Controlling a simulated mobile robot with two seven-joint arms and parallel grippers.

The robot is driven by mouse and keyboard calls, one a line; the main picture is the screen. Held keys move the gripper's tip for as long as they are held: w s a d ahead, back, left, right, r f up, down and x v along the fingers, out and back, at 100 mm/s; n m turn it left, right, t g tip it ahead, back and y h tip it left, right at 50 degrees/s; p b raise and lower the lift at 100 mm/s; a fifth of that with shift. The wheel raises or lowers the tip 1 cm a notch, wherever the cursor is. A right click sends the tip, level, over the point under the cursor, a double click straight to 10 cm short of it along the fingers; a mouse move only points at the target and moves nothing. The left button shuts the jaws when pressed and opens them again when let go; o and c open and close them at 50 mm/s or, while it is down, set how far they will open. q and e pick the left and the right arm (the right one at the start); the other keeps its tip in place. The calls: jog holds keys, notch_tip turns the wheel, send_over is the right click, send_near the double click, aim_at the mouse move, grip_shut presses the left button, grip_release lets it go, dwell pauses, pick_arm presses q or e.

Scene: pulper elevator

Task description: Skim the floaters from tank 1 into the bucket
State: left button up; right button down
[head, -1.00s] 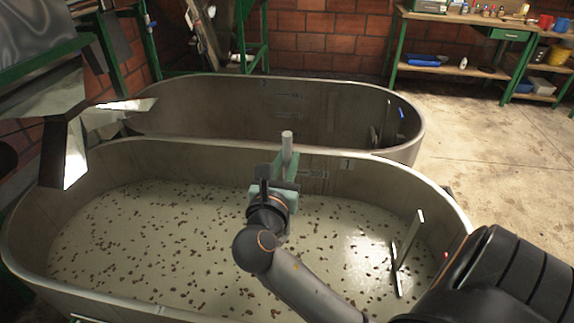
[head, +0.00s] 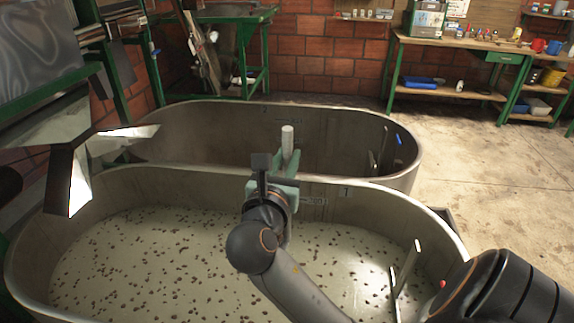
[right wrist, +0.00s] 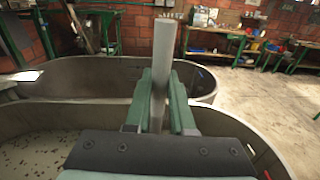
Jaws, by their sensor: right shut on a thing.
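Tank 1 (head: 440,222) is the near oval metal tank, marked "1" on its inner far wall. Many small dark floaters (head: 150,255) are scattered over its pale liquid. My right gripper (head: 286,168) is above the far side of this tank, shut on a pale grey upright rod (head: 287,138). The right wrist view shows the rod (right wrist: 164,50) between the green fingers (right wrist: 160,105). The rod's lower end is hidden, so I cannot tell what it carries. I cannot make out a bucket for certain. My left gripper is not in view.
A second oval tank (head: 225,112) stands directly behind tank 1. A thin pale bar (head: 408,265) leans at tank 1's right end. A green-legged workbench (head: 440,45) with tools and containers stands at the back right. Concrete floor (head: 480,150) is clear on the right.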

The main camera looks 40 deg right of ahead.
aim_at(286, 128)
jog(key=shift+r, duration=0.75)
notch_tip(286, 128, up, 2)
jog(key=p, duration=0.3)
jog(key=shift+r+p, duration=0.2)
jog(key=shift+p, duration=0.15)
notch_tip(286, 128, up, 3)
jog(key=p, duration=0.3)
jog(key=shift+f, duration=0.2)
jog(key=shift+r+b, duration=0.2)
jog(key=shift+b, duration=0.1)
jog(key=shift+r, duration=0.65)
